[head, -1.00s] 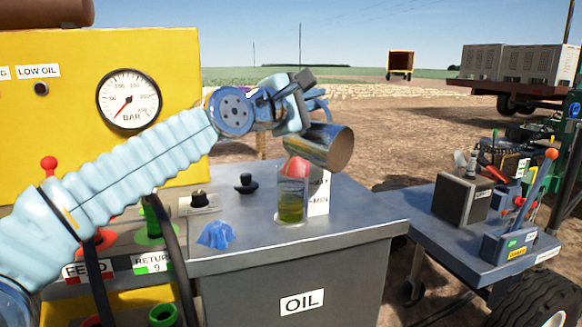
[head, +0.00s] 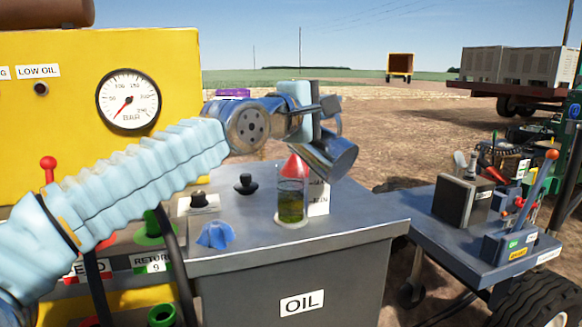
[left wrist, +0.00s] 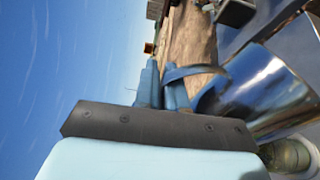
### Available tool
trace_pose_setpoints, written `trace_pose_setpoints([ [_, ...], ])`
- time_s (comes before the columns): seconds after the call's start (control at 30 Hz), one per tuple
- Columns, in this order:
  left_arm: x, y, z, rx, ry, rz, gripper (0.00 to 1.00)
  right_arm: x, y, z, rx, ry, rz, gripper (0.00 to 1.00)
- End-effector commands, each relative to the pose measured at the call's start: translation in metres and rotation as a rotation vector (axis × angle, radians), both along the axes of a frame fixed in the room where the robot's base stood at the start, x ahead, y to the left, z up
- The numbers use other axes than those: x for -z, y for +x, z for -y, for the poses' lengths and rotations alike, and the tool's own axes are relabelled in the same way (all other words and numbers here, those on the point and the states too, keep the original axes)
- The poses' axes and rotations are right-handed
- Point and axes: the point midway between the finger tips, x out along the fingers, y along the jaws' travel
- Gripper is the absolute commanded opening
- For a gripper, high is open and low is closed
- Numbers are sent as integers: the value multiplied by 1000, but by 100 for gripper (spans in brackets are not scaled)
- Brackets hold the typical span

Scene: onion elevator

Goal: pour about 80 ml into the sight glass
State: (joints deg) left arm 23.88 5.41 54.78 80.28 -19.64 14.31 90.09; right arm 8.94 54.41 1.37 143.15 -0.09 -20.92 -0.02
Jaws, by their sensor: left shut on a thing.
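My left gripper (head: 326,108) is shut on the handle of a shiny metal jug (head: 328,155), above the oil cabinet. I cannot see a stream clearly. The sight glass stands upright with yellow-green liquid in its lower part and a red cone-shaped piece (head: 293,167) at its top. A white level card (head: 318,198) stands behind it, partly hidden. My right gripper is not in view.
The grey oil cabinet (head: 330,262) carries a crumpled blue cloth (head: 216,235) and black knobs (head: 245,184). A yellow panel with a pressure gauge (head: 129,101) stands at left. A side table with levers (head: 508,246) stands at right.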

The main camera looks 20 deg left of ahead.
Motion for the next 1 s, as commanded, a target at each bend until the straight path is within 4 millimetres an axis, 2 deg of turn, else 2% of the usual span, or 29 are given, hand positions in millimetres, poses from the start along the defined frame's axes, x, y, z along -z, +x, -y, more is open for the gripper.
trace_pose_setpoints([
  [0.63, 0, 0, 0, 0, 3, 3, 0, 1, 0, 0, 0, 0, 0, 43],
  [0.77, 8, -3, 7, 1, 72, 37, 0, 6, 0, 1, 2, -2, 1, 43],
  [0.8, 3, -5, 9, 1, 103, 54, 0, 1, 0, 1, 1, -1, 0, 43],
  [1.0, 3, -8, 17, 1, 197, 100, 0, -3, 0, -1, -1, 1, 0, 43],
])
